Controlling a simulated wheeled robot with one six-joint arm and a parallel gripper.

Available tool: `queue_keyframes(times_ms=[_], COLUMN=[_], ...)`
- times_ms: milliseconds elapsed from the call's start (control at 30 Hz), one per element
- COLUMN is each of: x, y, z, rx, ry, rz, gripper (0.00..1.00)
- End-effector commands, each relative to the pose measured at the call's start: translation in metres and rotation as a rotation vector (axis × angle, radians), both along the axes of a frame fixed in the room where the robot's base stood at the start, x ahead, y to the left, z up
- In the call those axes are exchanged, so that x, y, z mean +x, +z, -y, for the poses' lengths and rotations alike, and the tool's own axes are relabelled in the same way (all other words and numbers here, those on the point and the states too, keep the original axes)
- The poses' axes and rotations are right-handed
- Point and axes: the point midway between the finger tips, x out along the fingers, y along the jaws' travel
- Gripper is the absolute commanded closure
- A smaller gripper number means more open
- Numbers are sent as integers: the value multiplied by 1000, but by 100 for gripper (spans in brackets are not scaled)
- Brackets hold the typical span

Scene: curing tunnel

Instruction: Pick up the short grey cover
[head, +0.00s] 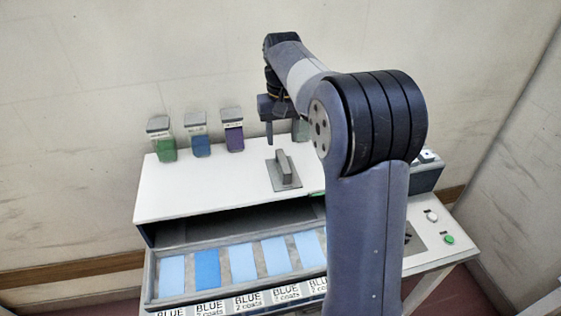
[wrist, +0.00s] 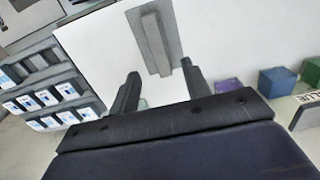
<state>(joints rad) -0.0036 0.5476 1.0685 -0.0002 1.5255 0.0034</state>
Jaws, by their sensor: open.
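The short grey cover (head: 293,182) is a flat grey plate with an upright grey bar on it, lying on the white top of the cabinet (head: 215,190). In the wrist view the cover (wrist: 171,20) lies just beyond my fingertips, its bar roughly in line with the gap between them. My gripper (wrist: 160,82) is open and empty, with two dark fingers apart. In the head view my gripper (head: 268,130) hangs above and behind the cover, partly hidden by my arm. The cover's height below my fingers is hard to tell.
Green (head: 165,148), blue (head: 200,146) and purple (head: 235,139) containers stand along the back edge, with another partly hidden behind my arm. An open tray (head: 150,280) of blue panels sticks out in front. A green button (head: 448,239) is at the right.

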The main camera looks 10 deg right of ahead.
Motion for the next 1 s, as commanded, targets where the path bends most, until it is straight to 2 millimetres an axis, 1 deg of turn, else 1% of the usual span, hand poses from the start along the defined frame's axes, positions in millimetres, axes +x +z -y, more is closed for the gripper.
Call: queue_keyframes(times_ms=[33,133,233,367,467,600,700,800,967,1000], x=[-1,-1,-1,-1,-2,-3,-3,-3,-2,-2], y=[-10,-26,-36,-44,-56,-79,-88,-93,-93,-93], z=[0,0,0,0,1,2,2,2,2,2], rx=[0,0,0,0,0,0,0,0,0,0], ry=[0,0,0,0,0,0,0,0,0,0], rz=[-5,-4,-3,-1,-4,-5,-2,0,0,0], gripper=[55,55,55,55,55,55,55,55,55,56])
